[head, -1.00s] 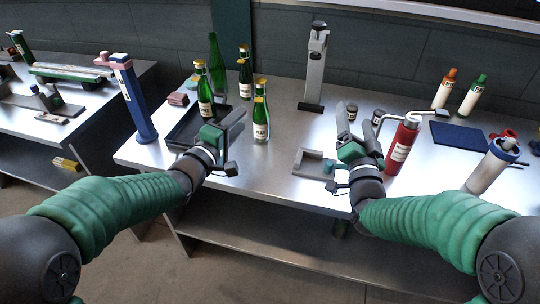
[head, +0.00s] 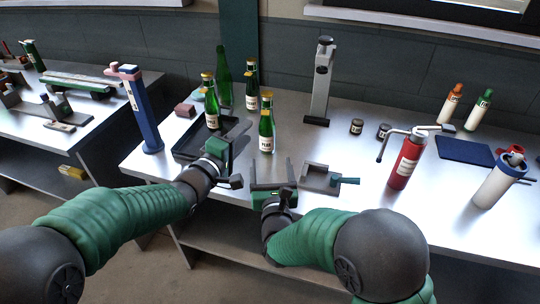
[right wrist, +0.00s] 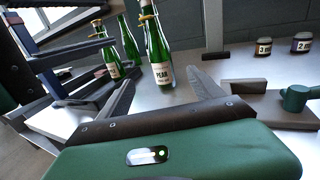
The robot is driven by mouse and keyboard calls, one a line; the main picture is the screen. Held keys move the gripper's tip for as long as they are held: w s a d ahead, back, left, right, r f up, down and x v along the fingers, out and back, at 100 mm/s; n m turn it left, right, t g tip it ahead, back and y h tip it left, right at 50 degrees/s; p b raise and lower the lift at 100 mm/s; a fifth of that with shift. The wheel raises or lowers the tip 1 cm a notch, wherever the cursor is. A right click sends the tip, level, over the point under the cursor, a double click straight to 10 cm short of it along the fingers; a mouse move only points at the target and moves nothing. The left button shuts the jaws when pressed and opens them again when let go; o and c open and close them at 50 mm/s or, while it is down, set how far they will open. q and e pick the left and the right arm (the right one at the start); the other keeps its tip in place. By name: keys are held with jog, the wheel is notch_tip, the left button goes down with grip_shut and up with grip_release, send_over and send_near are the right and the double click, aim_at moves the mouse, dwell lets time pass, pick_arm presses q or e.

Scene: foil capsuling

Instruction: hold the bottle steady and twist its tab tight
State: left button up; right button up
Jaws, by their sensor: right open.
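A green bottle (head: 266,130) with a gold top and a white label stands upright near the front of the table. In the right wrist view it (right wrist: 159,60) shows a "PEAR" label and a yellow tab (right wrist: 147,16) at its neck. My left gripper (head: 238,134) is just left of this bottle, apart from it; its jaw gap is unclear. My right gripper (head: 272,166) is open and empty in front of the bottle, its fingers pointing toward it. In the right wrist view the bottle stands beyond and between the two spread fingers (right wrist: 150,100).
More green bottles (head: 212,112) stand in and behind a dark tray (head: 186,154). A grey holder (head: 318,180) lies to the right, with a red canister (head: 405,160) beyond. A tall grey press (head: 320,85) and small jars (head: 357,127) are behind.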

aim_at(267, 136)
jog(key=w, duration=1.1)
jog(key=w+a, duration=0.1)
jog(key=w, duration=0.4)
jog(key=shift+w, duration=0.15)
grip_shut()
dwell(0.7)
